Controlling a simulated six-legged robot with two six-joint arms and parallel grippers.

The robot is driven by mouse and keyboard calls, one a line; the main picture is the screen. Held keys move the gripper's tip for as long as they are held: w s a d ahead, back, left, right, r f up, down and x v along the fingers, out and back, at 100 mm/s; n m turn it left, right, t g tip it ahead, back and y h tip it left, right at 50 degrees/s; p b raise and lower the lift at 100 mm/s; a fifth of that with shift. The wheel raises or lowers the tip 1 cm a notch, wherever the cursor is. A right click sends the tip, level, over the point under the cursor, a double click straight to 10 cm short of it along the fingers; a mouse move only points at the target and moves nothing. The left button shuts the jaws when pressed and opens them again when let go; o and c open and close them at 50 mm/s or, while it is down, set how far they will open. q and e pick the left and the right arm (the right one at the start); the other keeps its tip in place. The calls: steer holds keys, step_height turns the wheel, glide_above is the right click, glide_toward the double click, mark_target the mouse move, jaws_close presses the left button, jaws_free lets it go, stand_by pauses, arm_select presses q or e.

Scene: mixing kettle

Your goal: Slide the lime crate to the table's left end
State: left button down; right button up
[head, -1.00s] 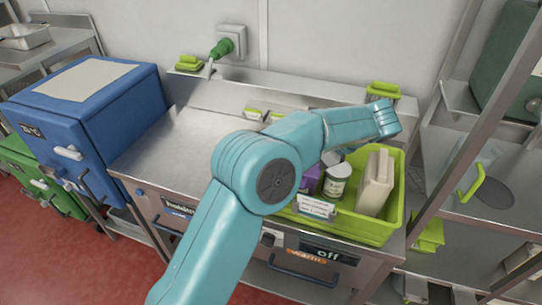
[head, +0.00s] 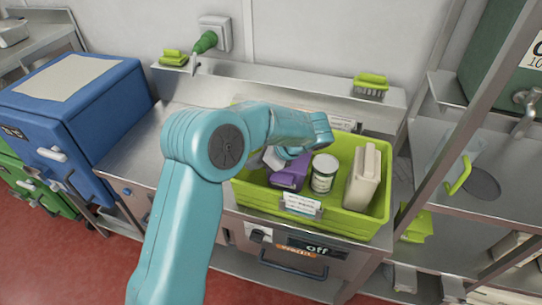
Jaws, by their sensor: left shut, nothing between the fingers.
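The lime crate (head: 330,222) stands at the right end of the steel table (head: 160,135). My right gripper is not in view.
The table top left of the crate looks clear, partly behind my arm. A blue cabinet (head: 70,120) stands beyond the table's left end. A back ledge holds a green sponge (head: 173,58) and a brush (head: 371,85). A steel shelf post (head: 450,135) rises at the right.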

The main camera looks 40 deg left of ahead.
arm_select(q)
steer(key=shift+s+a, duration=0.15)
steer(key=shift+a, duration=0.65)
steer(key=shift+a, duration=0.1)
